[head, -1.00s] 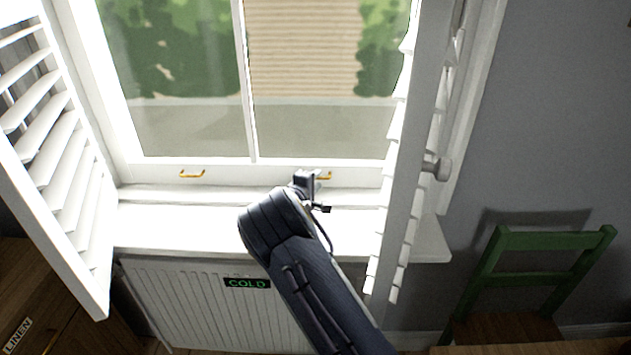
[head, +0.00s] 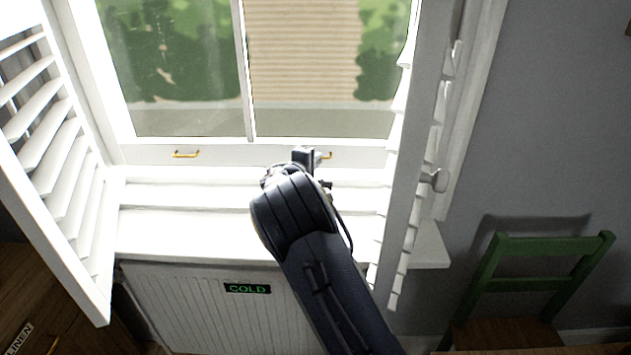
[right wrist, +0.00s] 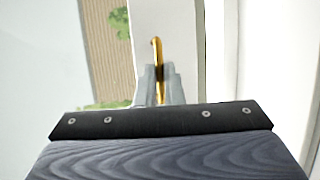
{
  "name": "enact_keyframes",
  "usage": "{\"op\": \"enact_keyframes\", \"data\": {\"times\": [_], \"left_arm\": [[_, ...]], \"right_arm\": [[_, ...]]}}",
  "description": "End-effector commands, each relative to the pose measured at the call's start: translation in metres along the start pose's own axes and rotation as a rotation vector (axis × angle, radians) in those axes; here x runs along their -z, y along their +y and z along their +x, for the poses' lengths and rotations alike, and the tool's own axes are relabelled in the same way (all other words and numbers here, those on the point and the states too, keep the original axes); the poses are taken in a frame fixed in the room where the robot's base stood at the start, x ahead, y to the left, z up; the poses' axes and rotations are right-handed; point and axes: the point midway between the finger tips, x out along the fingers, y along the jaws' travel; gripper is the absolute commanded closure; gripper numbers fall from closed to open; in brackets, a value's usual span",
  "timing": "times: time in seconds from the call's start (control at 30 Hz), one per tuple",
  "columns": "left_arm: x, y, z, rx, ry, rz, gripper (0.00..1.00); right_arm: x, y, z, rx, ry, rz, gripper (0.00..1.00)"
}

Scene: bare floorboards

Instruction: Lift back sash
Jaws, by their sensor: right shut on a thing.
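The white window sash (head: 240,156) has two panes with a thin upright bar between them. Two brass handles are on its bottom rail: the left handle (head: 186,154) is free, and the right handle (head: 327,156) is partly hidden by my right gripper (head: 308,158). In the right wrist view the right gripper (right wrist: 160,88) is shut on the brass handle (right wrist: 156,52), whose upper end shows beyond the fingers. The sash's bottom rail stands a little above the white sill (head: 190,228). My left gripper is not in view.
Louvred shutters stand open at the left (head: 62,165) and right (head: 398,165), the right one close to my right arm. A radiator with a "COLD" sign (head: 247,288) is below the sill. A green chair (head: 545,245) stands at the right, and a wooden "LINEN" chest (head: 35,300) at the lower left.

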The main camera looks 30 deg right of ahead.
Motion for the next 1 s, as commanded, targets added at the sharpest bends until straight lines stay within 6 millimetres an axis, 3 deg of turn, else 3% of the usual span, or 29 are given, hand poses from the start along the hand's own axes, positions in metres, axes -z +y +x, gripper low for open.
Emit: {"op": "enact_keyframes", "data": {"times": [0.03,0.23,0.57,0.6,0.77,1.0], "left_arm": [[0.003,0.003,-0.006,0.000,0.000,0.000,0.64],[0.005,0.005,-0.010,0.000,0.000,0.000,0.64],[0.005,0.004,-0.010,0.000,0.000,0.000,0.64],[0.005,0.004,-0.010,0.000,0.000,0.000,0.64],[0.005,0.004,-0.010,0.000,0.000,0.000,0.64],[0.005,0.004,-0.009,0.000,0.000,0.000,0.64]], "right_arm": [[-0.002,0.023,-0.004,-0.010,0.000,0.008,1.00],[-0.004,0.048,-0.009,-0.004,-0.001,0.003,1.00],[-0.004,0.049,-0.009,-0.003,0.000,0.001,1.00],[-0.004,0.048,-0.009,-0.002,0.000,0.001,0.90],[-0.004,0.047,-0.009,0.000,0.000,0.000,0.70],[-0.004,0.045,-0.009,0.002,0.001,-0.001,0.70]]}}
